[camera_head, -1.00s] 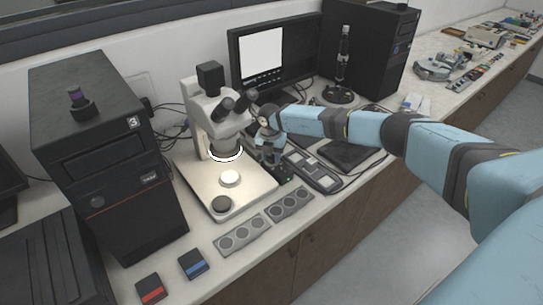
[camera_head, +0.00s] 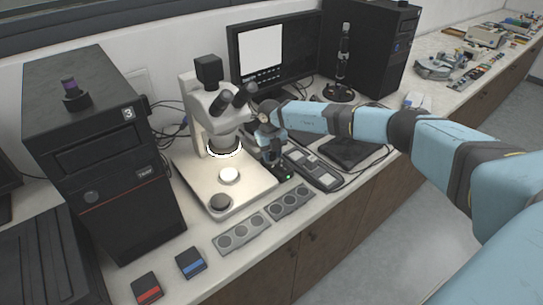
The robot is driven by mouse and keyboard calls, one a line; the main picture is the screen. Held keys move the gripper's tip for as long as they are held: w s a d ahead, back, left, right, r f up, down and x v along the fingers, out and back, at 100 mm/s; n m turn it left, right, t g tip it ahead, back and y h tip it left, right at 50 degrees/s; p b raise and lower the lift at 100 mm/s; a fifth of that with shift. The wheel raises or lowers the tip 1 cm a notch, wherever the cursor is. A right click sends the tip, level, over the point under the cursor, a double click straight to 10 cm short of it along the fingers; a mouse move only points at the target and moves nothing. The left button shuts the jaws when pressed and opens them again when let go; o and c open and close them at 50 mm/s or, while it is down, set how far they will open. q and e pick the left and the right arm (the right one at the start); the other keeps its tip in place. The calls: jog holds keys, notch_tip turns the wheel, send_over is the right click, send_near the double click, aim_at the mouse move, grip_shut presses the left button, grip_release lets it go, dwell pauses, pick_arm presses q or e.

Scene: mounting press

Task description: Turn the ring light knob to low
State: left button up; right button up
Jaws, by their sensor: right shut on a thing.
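The stereo microscope (camera_head: 205,105) stands on its pale base plate (camera_head: 190,172). Its ring light (camera_head: 224,153) glows bright white under the head. A small dark control box (camera_head: 288,178) with a green lamp sits just right of the base plate. My right gripper (camera_head: 279,168) reaches down onto this box from above, its fingers shut on what appears to be the ring light knob. The fingers hide the knob, so its setting cannot be read. My left gripper is not in view.
Grey panels with round wells (camera_head: 241,233) lie along the bench front. Flat dark devices (camera_head: 313,170) lie right of the gripper. A monitor (camera_head: 290,74) stands behind. A computer tower (camera_head: 100,150) stands left, with red (camera_head: 147,289) and blue-marked (camera_head: 191,263) boxes before it.

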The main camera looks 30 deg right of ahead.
jog(key=n+b, duration=0.2)
jog(key=n, duration=0.2)
jog(key=shift+f+n, duration=0.1)
jog(key=shift+n, duration=0.3)
jog(key=shift+d+n+b, duration=0.1)
jog(key=shift+n+b, duration=0.35)
jog(key=shift+n, duration=0.75)
jog(key=shift+n+b, duration=0.35)
jog(key=shift+n, duration=1.05)
jog(key=o, duration=0.9)
jog(key=shift+o, duration=0.2)
